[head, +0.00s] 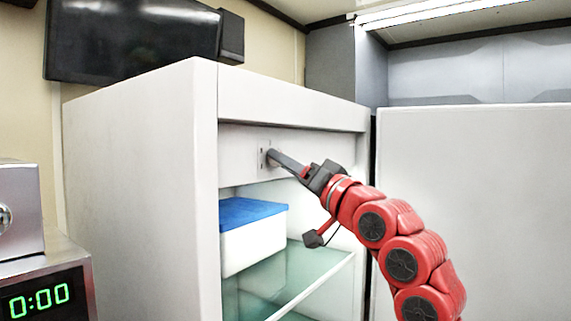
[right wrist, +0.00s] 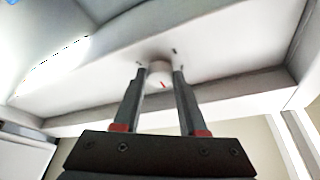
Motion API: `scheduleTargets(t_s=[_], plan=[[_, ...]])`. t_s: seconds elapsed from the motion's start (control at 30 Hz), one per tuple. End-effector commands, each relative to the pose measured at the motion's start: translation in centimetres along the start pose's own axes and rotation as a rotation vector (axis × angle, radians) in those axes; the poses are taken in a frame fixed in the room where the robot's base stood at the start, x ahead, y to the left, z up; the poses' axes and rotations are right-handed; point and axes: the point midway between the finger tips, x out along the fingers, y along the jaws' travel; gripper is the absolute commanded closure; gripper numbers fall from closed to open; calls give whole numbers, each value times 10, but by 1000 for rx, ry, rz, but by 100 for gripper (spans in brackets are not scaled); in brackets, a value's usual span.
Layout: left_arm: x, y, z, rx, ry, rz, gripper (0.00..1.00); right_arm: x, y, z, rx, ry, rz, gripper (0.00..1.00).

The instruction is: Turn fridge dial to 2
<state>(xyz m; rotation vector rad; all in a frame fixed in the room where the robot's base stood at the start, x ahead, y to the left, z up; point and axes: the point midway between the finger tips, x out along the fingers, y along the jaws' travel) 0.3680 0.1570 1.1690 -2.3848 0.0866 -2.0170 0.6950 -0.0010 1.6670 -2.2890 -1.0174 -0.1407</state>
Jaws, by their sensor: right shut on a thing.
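The fridge (head: 140,170) stands open, with a panel across the top of its interior. The fridge dial (right wrist: 160,74) is a small round white knob with a red mark, set on that panel in the right wrist view. My right gripper (right wrist: 158,76) has its two fingers on either side of the dial and is shut on it. In the head view the right gripper (head: 270,157) reaches the panel and its fingers cover the dial. Small marks show on the panel around the dial, but the numbers are too small to read. My left gripper is not in view.
A white box with a blue lid (head: 252,212) sits on the glass shelf (head: 310,275) below the panel. The open fridge door (head: 475,200) stands at the right. A device with a green clock (head: 45,297) is at the lower left.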

Motion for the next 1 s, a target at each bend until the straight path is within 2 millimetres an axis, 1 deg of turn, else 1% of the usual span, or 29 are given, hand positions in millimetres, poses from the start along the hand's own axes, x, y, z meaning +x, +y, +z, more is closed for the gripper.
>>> scheduleTargets(t_s=[0.27,0.53,0.67,1.0], plan=[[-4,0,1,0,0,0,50,0,2,1,-65,-2,-26,100],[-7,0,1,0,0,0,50,0,4,-1,-245,0,-99,100],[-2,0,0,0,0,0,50,1,4,-2,-356,-3,-148,100],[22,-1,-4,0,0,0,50,3,6,-4,-643,-3,-268,100]])
